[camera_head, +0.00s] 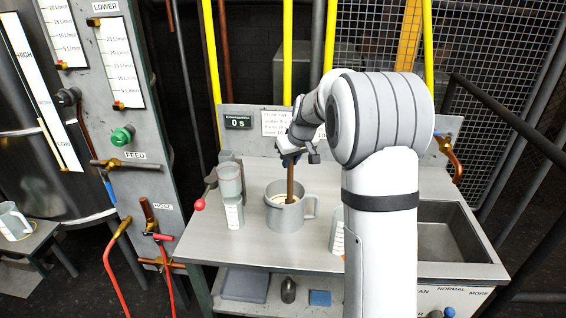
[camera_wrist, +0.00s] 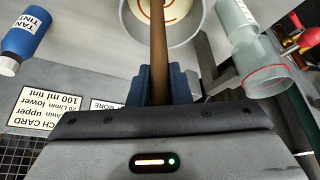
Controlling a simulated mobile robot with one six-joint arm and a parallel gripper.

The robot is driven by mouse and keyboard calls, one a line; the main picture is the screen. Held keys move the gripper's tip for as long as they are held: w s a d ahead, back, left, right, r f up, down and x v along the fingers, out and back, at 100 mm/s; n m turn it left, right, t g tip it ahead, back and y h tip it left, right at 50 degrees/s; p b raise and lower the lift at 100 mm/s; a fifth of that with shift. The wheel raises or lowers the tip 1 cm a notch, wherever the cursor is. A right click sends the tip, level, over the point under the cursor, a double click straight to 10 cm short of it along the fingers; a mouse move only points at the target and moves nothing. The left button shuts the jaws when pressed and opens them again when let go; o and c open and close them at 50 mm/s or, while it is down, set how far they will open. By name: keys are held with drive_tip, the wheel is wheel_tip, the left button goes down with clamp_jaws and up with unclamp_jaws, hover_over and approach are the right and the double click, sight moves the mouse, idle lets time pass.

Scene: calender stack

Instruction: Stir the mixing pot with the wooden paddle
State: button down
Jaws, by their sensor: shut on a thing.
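The mixing pot (camera_head: 284,216) is a grey pot with a handle on its right, standing on the metal bench. The brown wooden paddle (camera_head: 290,182) stands nearly upright with its lower end inside the pot. My gripper (camera_head: 291,158) is above the pot, shut on the paddle's upper part. In the wrist view my blue fingers (camera_wrist: 160,84) close around the paddle (camera_wrist: 158,45), which runs up into the pot (camera_wrist: 186,28). Pale contents with an orange-brown curved streak show inside the pot. The paddle's lower tip is not clear.
A clear measuring vessel (camera_head: 230,190) stands left of the pot, near a red-knobbed lever (camera_head: 200,203). Another graduated vessel (camera_head: 337,238) is right of the pot, partly behind my arm. A sink (camera_head: 445,240) is at right. A blue tint bottle (camera_wrist: 27,34) shows in the wrist view.

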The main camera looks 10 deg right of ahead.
wheel_tip(320, 180, up, 15)
drive_tip(key=w+a+p, duration=0.1)
drive_tip(key=w+p, duration=0.1)
drive_tip(key=p, duration=0.8)
drive_tip(key=shift+a, duration=0.15)
idle(0.5)
